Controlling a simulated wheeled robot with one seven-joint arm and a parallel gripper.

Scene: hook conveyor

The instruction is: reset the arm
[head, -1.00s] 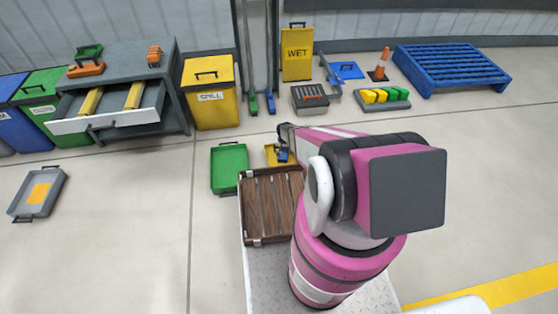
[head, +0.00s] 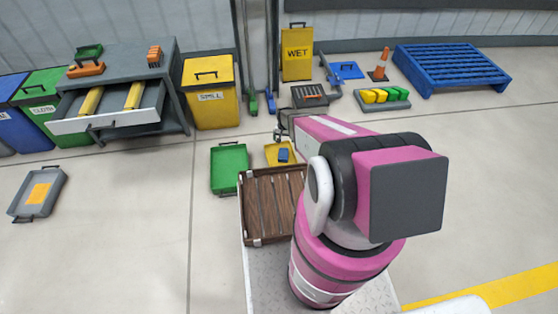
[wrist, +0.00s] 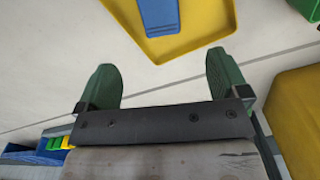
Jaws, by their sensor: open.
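My gripper (wrist: 163,85) is open and empty in the wrist view, with its two green fingers spread apart. Beyond the fingers, a yellow tray (wrist: 185,45) with a blue item (wrist: 160,15) in it lies on the floor. In the head view my pink arm reaches away from me, and my gripper (head: 281,134) shows small at its far end, above and behind the yellow tray (head: 272,150). The blue item (head: 283,155) lies in that tray, apart from my gripper.
A brown wooden crate (head: 242,212) sits in front, with a green tray (head: 229,168) beyond it. A workbench (head: 150,60) with an open drawer, a yellow SPILL bin (head: 209,110) and a blue pallet (head: 450,68) stand farther back. The floor at right is clear.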

